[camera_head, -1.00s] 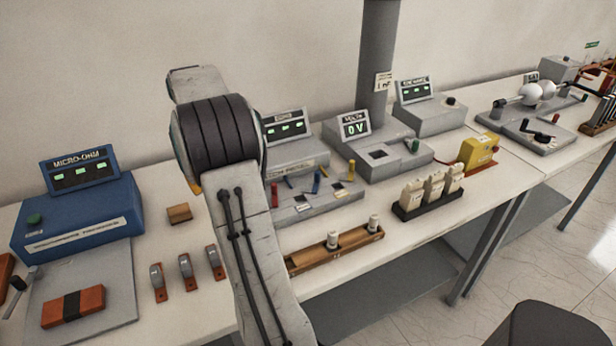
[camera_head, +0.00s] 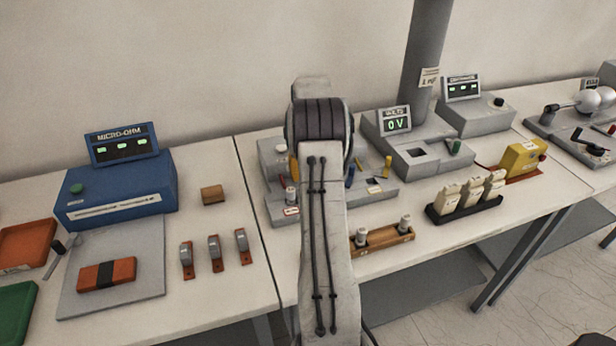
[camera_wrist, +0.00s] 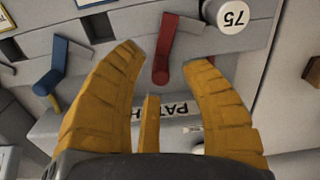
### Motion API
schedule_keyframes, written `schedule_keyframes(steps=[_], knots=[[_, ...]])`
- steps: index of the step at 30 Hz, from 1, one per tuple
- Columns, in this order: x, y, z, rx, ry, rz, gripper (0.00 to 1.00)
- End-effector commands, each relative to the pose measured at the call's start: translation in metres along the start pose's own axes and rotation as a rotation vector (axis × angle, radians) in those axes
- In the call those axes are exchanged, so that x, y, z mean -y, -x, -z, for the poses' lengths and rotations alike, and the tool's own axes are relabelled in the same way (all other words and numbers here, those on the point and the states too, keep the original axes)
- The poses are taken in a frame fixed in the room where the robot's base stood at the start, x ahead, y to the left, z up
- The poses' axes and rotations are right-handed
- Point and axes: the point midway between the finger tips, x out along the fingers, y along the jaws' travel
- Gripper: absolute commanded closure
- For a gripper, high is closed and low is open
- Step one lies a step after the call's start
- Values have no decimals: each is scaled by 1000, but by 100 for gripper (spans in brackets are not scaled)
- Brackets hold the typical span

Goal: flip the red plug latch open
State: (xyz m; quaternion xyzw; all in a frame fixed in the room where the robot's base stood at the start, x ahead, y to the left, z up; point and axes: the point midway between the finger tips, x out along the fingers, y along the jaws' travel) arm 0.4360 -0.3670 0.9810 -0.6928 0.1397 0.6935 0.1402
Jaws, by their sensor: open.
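The red plug latch (camera_wrist: 172,45) shows in the wrist view as a red lever hanging from a grey panel (camera_wrist: 128,28). The fingers are open, one on each side, with a visible gap to the lever. I cannot tell how far the lever is from them in depth.
A blue lever (camera_wrist: 55,65) sits left of the fingers. A white round knob marked 75 (camera_wrist: 233,14) is close to the right finger. A wooden rack with white pegs (camera_head: 383,239) stands in front of the panel. The blue micro-ohm box (camera_head: 120,190) is left.

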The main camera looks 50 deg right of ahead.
Motion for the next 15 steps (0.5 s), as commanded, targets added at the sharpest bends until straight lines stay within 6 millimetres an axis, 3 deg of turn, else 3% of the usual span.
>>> schedule_keyframes(steps=[6,15], knots=[[0,-14,0,0,0,0,59],[0,-17,0,-1,0,0,59]])
